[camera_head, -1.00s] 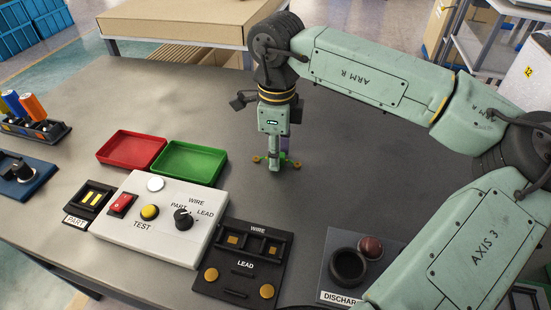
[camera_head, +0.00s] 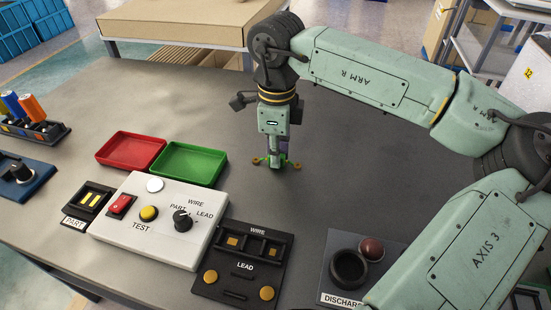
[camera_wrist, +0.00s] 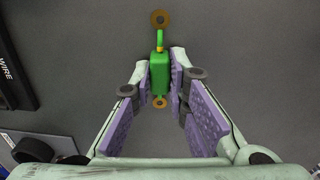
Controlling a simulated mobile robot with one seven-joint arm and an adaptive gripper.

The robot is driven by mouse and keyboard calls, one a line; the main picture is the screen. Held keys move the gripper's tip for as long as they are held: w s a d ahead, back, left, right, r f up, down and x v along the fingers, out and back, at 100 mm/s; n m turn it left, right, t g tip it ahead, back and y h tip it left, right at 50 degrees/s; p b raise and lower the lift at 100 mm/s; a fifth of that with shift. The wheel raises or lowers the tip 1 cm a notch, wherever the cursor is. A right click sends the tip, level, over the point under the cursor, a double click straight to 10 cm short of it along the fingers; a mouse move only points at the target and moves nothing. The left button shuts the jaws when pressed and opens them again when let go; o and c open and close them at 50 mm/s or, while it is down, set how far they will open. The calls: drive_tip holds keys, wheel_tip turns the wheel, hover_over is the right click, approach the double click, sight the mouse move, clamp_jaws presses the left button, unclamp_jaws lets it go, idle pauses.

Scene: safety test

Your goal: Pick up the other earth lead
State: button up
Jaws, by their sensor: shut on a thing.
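The earth lead (camera_wrist: 160,72) is a green block with a short green and yellow end and a brass ring at each end. It lies between the purple pads of my gripper (camera_wrist: 161,75) in the wrist view, and the pads are shut on it. In the head view the gripper (camera_head: 277,162) points straight down at the grey table, right of the green tray. The lead's green ends and brass rings (camera_head: 256,161) show on both sides of the fingertips, at or very near the table top. I cannot tell if it touches the table.
A red tray (camera_head: 130,135) and a green tray (camera_head: 222,172) stand left of my gripper. In front are a white tester box (camera_head: 130,235), a black WIRE and LEAD fixture (camera_head: 206,292) and a DISCHARGE plate (camera_head: 332,275). The table behind and right of my gripper is clear.

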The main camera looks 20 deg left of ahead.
clamp_jaws()
drive_tip(key=shift+r+p, duration=1.85)
drive_tip(key=shift+r, duration=1.45)
